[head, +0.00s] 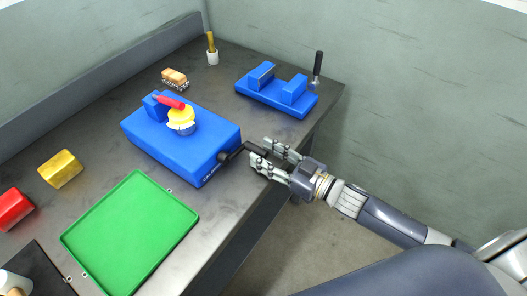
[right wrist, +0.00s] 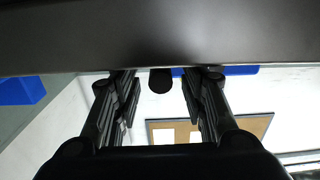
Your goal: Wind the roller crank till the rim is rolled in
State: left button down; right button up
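The blue roller machine (head: 185,150) stands on the grey bench in the head view, with a yellow round part (head: 181,116) and a red piece (head: 170,102) on top. Its black crank (head: 232,153) sticks out from the right end near the bench edge. My right gripper (head: 262,150) is at the crank, fingers spread on either side of the handle. In the right wrist view the open fingers (right wrist: 163,85) show a gap around the dark round handle end (right wrist: 160,81). Contact with the handle is not visible. My left gripper is not in view.
A green tray (head: 188,214) lies in front of the machine. A blue two-block fixture (head: 276,98) with a black lever (head: 318,65) stands at the back right.

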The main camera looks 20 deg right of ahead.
jog(key=shift+w+a, duration=0.35)
jog(key=shift+w, duration=0.05)
grip_shut()
jog(key=shift+r, duration=0.15)
